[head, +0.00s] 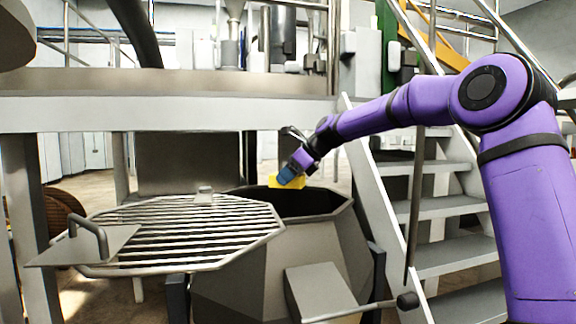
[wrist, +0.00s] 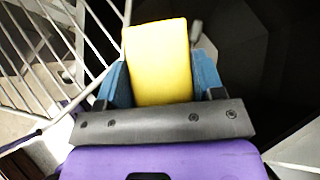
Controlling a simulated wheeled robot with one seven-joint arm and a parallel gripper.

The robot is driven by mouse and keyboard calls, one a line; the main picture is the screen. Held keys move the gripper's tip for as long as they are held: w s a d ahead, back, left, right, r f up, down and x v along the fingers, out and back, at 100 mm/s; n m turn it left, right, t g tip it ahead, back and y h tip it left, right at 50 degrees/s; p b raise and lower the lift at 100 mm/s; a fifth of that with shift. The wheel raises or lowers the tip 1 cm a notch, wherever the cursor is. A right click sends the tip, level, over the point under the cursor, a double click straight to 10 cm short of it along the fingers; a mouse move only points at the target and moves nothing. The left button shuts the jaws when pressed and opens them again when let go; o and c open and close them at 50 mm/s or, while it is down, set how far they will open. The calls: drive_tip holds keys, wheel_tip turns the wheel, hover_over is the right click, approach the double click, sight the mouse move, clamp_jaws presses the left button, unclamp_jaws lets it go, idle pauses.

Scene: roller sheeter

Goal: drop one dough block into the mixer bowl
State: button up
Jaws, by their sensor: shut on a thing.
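The yellow dough block (head: 274,181) is held at the end of my arm, over the open part of the mixer bowl (head: 248,240). In the wrist view the block (wrist: 158,62) sits between the two blue fingers of my gripper (wrist: 160,85), with a finger against each side. My gripper (head: 287,176) is shut on the block in the head view. The dark inside of the bowl shows behind the block in the wrist view. The bottom of the bowl is too dark to make out.
A barred metal grate (head: 185,235) with a handle lies left of the bowl's opening, partly over the bowl. Grey stairs (head: 435,210) rise on the right. A raised platform (head: 200,113) runs across behind and above the bowl.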

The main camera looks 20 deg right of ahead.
wheel_tip(320, 180, down, 7)
drive_tip(key=shift+f, duration=0.15)
idle(0.4)
drive_tip(key=o, duration=1.2)
drive_tip(key=shift+c, duration=0.2)
drive_tip(key=v, duration=1.1)
drive_tip(key=shift+a, duration=0.15)
